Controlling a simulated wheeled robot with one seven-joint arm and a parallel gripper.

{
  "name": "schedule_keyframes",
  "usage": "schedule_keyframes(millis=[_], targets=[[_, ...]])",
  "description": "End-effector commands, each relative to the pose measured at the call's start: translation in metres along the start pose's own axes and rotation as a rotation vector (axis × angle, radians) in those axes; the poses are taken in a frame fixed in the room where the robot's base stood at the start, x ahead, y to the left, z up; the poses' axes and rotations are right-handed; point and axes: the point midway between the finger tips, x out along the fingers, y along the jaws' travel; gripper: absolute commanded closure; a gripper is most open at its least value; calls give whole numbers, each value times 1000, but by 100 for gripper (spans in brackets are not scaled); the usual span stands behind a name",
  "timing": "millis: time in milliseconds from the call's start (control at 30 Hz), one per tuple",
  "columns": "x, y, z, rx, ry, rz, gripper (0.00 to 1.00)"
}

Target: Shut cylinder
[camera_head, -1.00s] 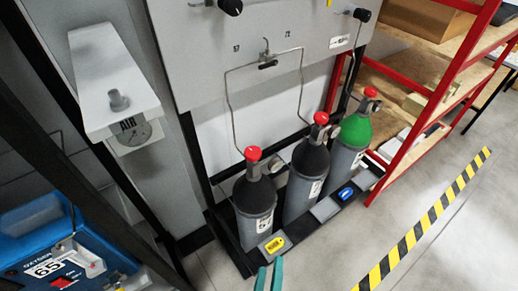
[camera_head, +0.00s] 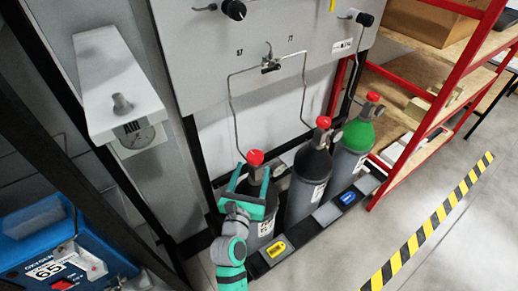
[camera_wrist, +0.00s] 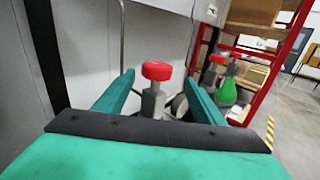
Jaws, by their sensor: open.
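Several gas cylinders stand in a row on a dark base under a grey panel, each with a red valve knob on top. The left cylinder (camera_head: 240,216) is partly hidden behind my gripper (camera_head: 253,178). Its red knob (camera_head: 255,157) shows just above the gripper, and in the wrist view the knob (camera_wrist: 157,71) sits between and beyond my two teal fingers. My gripper is open, with the fingers on either side of the valve stem; I cannot tell if they touch it. The middle cylinder (camera_head: 304,188) is dark grey, and the right cylinder (camera_head: 353,150) has a green shoulder.
The grey panel (camera_head: 200,60) with black knobs and thin pipes is above the cylinders. A red-framed shelf (camera_head: 440,100) stands at right, a blue case (camera_head: 60,240) at lower left. A white gauge box (camera_head: 118,85) hangs at left.

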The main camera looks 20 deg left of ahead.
Motion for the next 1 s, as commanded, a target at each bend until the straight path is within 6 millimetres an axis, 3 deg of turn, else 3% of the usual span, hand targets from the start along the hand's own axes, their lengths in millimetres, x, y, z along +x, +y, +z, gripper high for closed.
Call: schedule_keyframes(millis=[167, 600, 800, 1000], targets=[[14, 7, 2, -14, -2, 8, 37], [87, 1, 2, -11, -2, -1, 37], [104, 2, 2, -10, -1, 1, 37], [108, 3, 1, -10, -1, 2, 37]])
